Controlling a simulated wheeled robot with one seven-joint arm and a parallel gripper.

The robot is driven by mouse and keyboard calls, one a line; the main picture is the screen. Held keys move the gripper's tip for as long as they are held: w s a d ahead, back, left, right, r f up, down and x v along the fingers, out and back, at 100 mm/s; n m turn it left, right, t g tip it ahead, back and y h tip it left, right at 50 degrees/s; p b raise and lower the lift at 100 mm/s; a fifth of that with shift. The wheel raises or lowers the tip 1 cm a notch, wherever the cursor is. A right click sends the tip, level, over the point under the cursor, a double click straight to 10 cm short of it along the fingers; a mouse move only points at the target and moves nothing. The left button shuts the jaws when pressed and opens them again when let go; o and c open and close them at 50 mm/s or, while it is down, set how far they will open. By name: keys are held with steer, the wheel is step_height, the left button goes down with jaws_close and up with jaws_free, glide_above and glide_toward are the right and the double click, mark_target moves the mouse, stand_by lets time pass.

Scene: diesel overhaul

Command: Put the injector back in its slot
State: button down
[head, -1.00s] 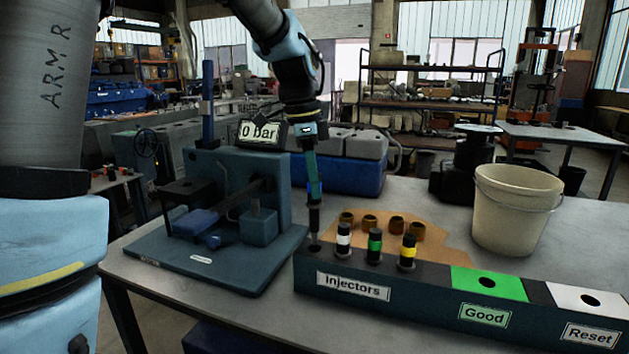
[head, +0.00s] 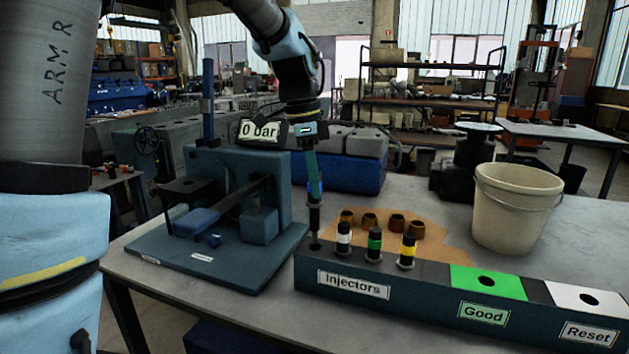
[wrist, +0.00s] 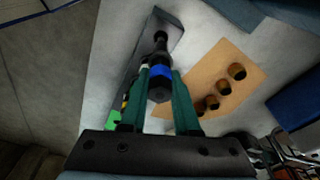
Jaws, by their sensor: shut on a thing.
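The blue-banded injector (head: 315,215) is dark and roughly upright above the left end of the rack marked "Injectors" (head: 400,291). Its lower end is at or just over the leftmost slot (head: 315,246); I cannot tell how far it is in. My gripper (head: 313,180) is shut on its upper part. In the wrist view, the injector (wrist: 159,73) sits between the teal fingers of my gripper (wrist: 160,80), its tip towards the rack's end. White (head: 343,238), green (head: 375,243) and yellow (head: 407,250) banded injectors stand in the row to the right.
A blue test stand (head: 270,185) with a "0 bar" gauge (head: 259,131) is close on the left. Several brown cups stand on a tan mat (head: 448,240) behind the rack. A bucket (head: 515,210) stands at the right. Good (head: 470,282) and Reset (head: 565,296) places are at the rack's right.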

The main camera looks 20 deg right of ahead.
mark_target(315, 201)
steer(key=shift+f, duration=0.15)
steer(key=shift+f+b, duration=0.95)
steer(key=shift+f, duration=0.7)
steer(key=shift+f+b, duration=0.8)
steer(key=shift+f, duration=1.05)
steer(key=shift+f+b, duration=0.65)
steer(key=shift+f, duration=0.5)
stand_by(0.5)
